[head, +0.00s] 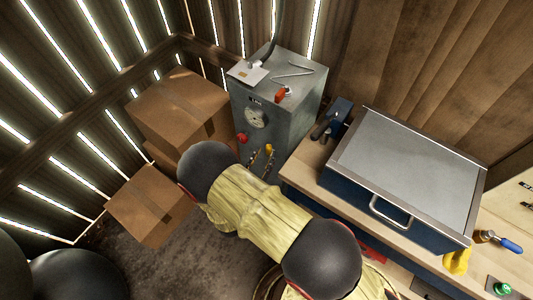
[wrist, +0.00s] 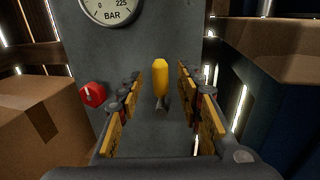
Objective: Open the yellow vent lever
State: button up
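The yellow vent lever (wrist: 160,77) stands upright on the front of the grey compressor cabinet (wrist: 75,45), below the gauge. My gripper (wrist: 160,92) is open, with one finger to the left of the lever and one to the right. Gaps show on both sides, so neither finger appears to touch it. In the head view the lever's yellow top (head: 269,148) shows just beyond my gripper (head: 262,160). My arm hides the lower part of the cabinet there.
A round gauge (wrist: 109,8) sits above the lever and a red knob (wrist: 92,95) to its left. Cardboard boxes (head: 178,105) stand left of the cabinet. A workbench (head: 308,176) with a blue, grey-lidded toolbox (head: 405,175) is to the right.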

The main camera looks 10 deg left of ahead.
jog(key=shift+w+d, duration=0.2)
jog(key=shift+w, duration=0.8)
jog(key=shift+c, duration=1.2)
grip_shut()
